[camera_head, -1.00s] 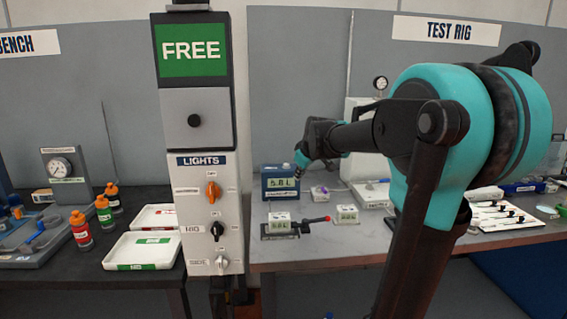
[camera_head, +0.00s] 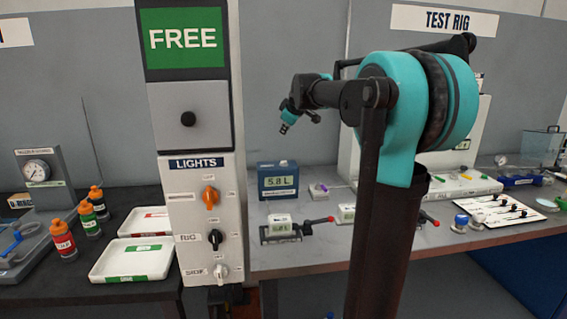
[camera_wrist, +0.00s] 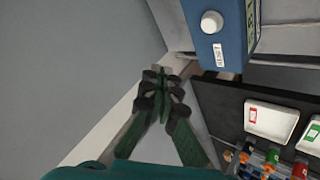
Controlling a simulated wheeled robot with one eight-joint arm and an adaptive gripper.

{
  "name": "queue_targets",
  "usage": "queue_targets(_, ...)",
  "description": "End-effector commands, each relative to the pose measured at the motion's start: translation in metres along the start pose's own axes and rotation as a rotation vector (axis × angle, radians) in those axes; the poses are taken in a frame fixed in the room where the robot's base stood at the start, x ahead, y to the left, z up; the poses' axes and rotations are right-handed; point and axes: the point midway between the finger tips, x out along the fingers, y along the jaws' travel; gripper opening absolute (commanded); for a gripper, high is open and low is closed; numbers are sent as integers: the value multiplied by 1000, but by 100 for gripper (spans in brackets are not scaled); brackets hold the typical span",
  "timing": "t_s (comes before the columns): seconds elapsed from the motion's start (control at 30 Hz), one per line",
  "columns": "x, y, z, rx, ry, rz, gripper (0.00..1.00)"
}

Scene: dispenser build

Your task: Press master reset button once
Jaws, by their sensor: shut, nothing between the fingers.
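A blue box (camera_head: 278,182) with a display reading 5.8 L stands on the grey bench, at the middle of the head view. In the wrist view the blue box (camera_wrist: 228,50) is at upper right, with a round white button (camera_wrist: 211,22) beside a RESET label on its face. My gripper (camera_head: 285,128) is above the box in the head view, apart from it. In the wrist view my gripper (camera_wrist: 160,75) has its fingers together, left of and below the button, touching nothing visible. I cannot tell whether this is the master reset button.
A panel column with a green FREE screen (camera_head: 183,38) and LIGHTS knobs (camera_head: 211,197) stands left of the box. A small device with a red-handled lever (camera_head: 290,229) sits in front. White trays (camera_head: 130,258) and bottles (camera_head: 62,240) are on the dark bench. Air around my gripper is clear.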

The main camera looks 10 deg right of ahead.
Motion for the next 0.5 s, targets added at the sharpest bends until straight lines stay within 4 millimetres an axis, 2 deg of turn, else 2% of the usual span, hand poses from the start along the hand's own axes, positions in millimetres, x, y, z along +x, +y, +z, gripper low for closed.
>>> queue_targets(0.17, 6, -4, 4, 0, 0, 0, 0)
queue_targets(0.5, 36, -26, 26, 1, 0, 0, 0)
